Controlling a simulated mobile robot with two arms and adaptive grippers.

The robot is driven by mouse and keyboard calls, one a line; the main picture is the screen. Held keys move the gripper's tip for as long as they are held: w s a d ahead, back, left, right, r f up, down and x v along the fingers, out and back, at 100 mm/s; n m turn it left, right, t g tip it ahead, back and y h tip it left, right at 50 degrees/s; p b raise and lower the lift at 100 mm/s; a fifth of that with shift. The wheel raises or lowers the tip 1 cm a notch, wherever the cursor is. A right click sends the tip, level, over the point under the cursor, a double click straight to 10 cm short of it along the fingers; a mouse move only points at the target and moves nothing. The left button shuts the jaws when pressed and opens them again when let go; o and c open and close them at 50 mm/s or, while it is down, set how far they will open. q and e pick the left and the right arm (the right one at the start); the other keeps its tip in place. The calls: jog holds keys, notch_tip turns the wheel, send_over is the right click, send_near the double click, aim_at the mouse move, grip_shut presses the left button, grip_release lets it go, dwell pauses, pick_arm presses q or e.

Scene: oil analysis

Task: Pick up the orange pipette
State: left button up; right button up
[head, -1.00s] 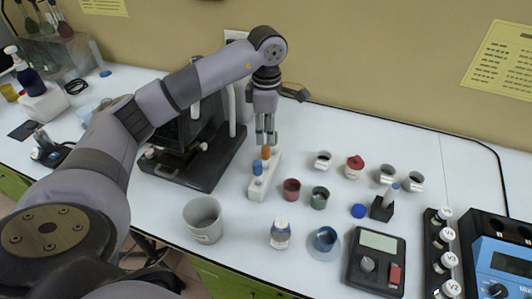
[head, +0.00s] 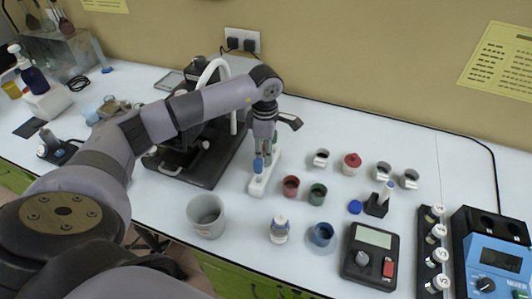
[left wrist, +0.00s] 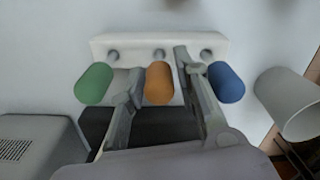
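The orange pipette (left wrist: 158,83) stands in the white rack (left wrist: 100,46), between the green pipette (left wrist: 93,84) and the blue pipette (left wrist: 226,82) in the left wrist view. My left gripper (left wrist: 158,95) is open, with one finger on each side of the orange top and visible gaps between. In the head view my left gripper (head: 264,150) points down over the rack (head: 258,188) and largely hides the orange pipette. The blue pipette (head: 258,166) shows at the near end. My right gripper is not in view.
A dark microscope-like device (head: 190,150) stands close left of the rack. A grey beaker (head: 206,214) is in front. The table behind the rack is clear.

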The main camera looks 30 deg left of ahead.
pick_arm(q)
jog(key=shift+c, duration=1.2)
jog(key=shift+r, duration=0.15)
